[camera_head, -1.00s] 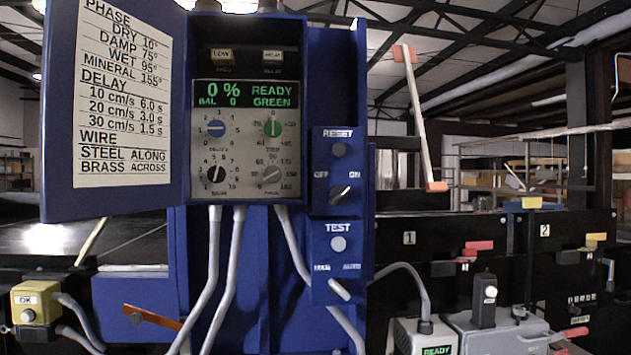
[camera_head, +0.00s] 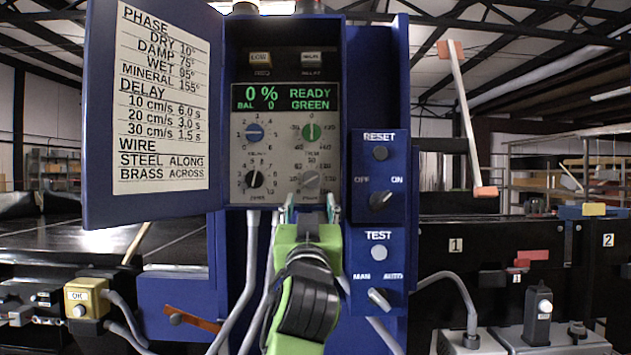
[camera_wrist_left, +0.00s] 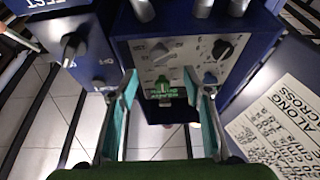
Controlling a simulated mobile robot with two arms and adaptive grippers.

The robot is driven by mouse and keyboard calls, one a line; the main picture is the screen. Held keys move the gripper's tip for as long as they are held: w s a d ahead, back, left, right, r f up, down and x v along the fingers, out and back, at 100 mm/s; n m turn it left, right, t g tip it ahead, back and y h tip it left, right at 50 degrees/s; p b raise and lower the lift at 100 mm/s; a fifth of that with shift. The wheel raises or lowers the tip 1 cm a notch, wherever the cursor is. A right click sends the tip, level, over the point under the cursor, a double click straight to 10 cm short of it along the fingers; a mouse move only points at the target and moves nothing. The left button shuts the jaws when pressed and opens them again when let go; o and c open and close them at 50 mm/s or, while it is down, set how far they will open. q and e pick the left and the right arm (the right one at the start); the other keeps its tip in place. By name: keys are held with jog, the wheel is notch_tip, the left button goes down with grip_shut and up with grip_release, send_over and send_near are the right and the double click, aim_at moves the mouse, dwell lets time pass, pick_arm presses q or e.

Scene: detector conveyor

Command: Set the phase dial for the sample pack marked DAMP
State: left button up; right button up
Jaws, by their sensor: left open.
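The phase dial (camera_head: 310,180) is a grey knob at the lower right of the control panel; it also shows in the left wrist view (camera_wrist_left: 161,59), where the panel appears upside down. Its pointer setting is too small to read surely. My left gripper (camera_head: 311,212) is open and empty, its fingertips at the lower edge of the panel, just below the dial in the head view. In the left wrist view its fingers (camera_wrist_left: 160,76) stand either side of the grey and green dials. The chart (camera_head: 162,100) on the open door reads DAMP 75°. My right gripper is not in view.
A green dial (camera_head: 312,132), blue dial (camera_head: 254,132) and black dial (camera_head: 254,179) crowd the panel. The display (camera_head: 288,97) reads 0 % READY GREEN. The reset switch (camera_head: 381,200) and test switch (camera_head: 380,299) sit right. Grey cables hang below. The open door flanks the left.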

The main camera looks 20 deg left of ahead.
aim_at(311, 182)
pick_arm(q)
jog(key=p+x, duration=0.3)
jog(key=x, duration=0.6)
jog(key=shift+w+a, duration=0.1)
jog(key=shift+w, duration=0.25)
jog(key=c, duration=1.1)
